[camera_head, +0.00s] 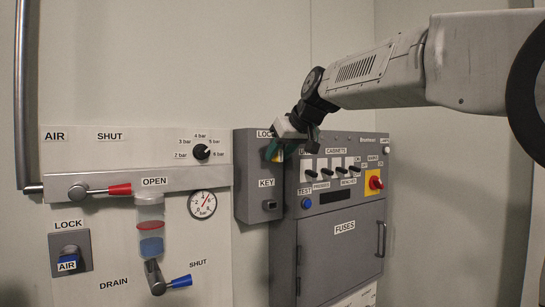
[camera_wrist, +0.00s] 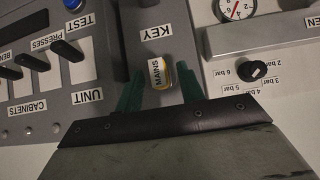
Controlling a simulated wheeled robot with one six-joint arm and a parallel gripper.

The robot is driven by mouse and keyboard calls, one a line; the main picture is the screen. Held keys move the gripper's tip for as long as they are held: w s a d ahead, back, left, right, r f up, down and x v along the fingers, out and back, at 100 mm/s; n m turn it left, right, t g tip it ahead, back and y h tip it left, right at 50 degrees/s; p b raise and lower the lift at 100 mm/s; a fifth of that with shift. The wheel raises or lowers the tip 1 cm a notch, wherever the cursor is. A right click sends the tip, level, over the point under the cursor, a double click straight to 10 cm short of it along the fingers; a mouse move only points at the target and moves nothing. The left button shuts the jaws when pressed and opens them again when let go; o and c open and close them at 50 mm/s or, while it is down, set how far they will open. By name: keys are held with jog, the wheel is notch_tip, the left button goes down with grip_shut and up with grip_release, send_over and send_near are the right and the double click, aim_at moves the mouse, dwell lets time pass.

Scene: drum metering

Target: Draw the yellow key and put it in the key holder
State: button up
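The yellow key (camera_wrist: 158,73), with a white tag reading MAINS, sits at the upper part of the grey lock box (camera_head: 244,180), above the KEY label. My gripper (camera_wrist: 160,72) has green fingers, one on each side of the key, with a small gap showing on both sides. It looks open around the key. In the head view my gripper (camera_head: 275,149) is in front of the box's LOCK end and mostly hides the key. The key holder (camera_head: 269,204) is the small dark fitting below the KEY label on the same box.
To the right is the fuse cabinet (camera_head: 335,255) with switches and a red knob (camera_head: 375,183) on yellow. To the left, the air panel carries a red-handled lever (camera_head: 110,190), a pressure gauge (camera_head: 202,205) and a blue-handled drain valve (camera_head: 178,282). The space before the key holder is clear.

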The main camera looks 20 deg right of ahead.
grip_shut()
jog(key=shift+s+d, duration=0.25)
jog(key=shift+s, duration=0.55)
jog(key=shift+s+d, duration=0.2)
jog(key=shift+s, duration=0.35)
jog(key=shift+s+d, duration=0.2)
jog(key=shift+s, duration=0.3)
jog(key=shift+s, duration=0.1)
jog(key=shift+s+d, duration=0.3)
jog(key=shift+s, duration=0.65)
jog(key=shift+s+d, duration=0.3)
jog(key=shift+s, duration=0.6)
